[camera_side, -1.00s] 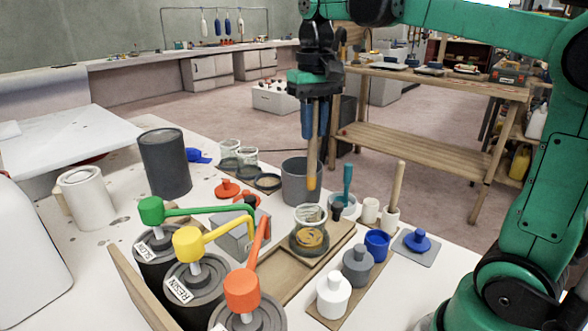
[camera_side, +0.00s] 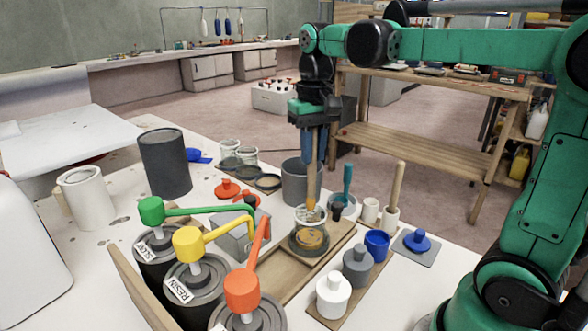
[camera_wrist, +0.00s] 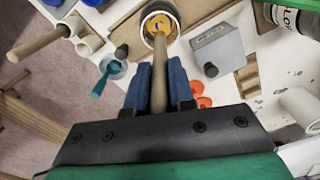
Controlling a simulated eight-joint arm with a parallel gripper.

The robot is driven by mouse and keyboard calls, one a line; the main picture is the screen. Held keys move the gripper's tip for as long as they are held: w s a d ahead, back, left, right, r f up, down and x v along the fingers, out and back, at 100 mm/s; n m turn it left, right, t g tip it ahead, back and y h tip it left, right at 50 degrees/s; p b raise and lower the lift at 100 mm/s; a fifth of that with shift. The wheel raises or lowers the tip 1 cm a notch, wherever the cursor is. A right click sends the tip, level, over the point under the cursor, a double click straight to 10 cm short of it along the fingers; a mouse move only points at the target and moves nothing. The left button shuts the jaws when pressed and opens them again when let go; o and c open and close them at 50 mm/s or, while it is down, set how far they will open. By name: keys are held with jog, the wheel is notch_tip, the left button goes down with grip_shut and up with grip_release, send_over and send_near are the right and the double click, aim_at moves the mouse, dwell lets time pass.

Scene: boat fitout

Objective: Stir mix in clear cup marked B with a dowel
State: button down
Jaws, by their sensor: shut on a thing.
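My gripper (camera_side: 313,152) points down with blue fingers shut on a wooden dowel (camera_side: 312,172), which hangs nearly upright. A clear cup (camera_side: 309,214) with amber mix (camera_side: 310,238) stands below it on a wooden tray. The dowel's lower end overlaps the cup's mouth in the side view; I cannot tell whether it touches the mix. In the wrist view the dowel (camera_wrist: 159,75) runs from between the fingers (camera_wrist: 159,97) to the round cup (camera_wrist: 146,29) with orange-yellow mix (camera_wrist: 160,22). No B mark is legible.
A grey bin (camera_side: 299,183) stands behind the cup. A teal-handled tool (camera_side: 347,180) and another upright dowel (camera_side: 397,186) stand to its right. Pump cans with green, yellow and orange (camera_side: 242,288) heads and a grey block (camera_side: 236,240) are to its left.

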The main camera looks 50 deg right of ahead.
aim_at(310, 203)
jog(key=shift+f, duration=3.8)
jog(key=shift+w, duration=0.1)
